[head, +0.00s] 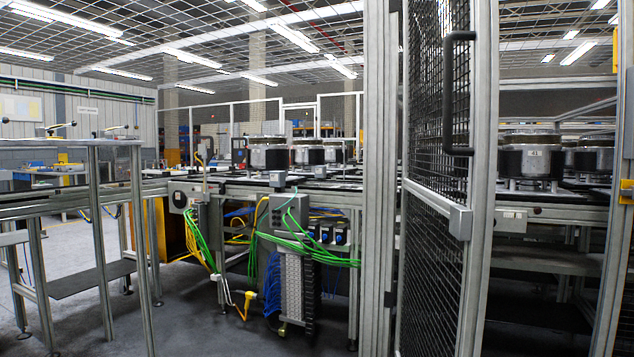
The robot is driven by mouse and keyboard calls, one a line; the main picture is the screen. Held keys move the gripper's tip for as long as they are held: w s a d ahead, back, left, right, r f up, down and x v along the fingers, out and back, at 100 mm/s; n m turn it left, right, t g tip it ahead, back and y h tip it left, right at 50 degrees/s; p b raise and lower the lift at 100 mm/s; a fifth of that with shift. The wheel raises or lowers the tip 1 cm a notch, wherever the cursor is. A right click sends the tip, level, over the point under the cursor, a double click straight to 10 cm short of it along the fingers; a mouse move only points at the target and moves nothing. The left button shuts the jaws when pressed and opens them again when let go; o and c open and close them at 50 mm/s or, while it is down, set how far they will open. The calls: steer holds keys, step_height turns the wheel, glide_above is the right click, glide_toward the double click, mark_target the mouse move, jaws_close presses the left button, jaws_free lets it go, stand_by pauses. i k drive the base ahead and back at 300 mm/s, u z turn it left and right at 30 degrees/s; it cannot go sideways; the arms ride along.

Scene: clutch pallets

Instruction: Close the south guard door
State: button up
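A guard door (434,248) of black wire mesh in a grey aluminium frame stands right of centre in the head view. A black bar handle (449,94) is fixed to the upper part of its near upright. The door is seen at a steep angle, swung out from the fence post (376,190) on its left. An opening shows between the door's near upright and the post (614,220) at the right edge. A grey latch block (460,222) sits on the door below the handle. My gripper does not show in this view.
A conveyor line (345,185) carries several metal clutch drums (268,153) behind the fence. Green cables (200,240) hang below it. A bench (117,141) with metal legs stands at left. Grey floor (200,325) is clear at lower left.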

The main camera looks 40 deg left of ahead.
mark_target(472, 223)
steer(key=u, duration=0.95)
steer(key=i, duration=0.3)
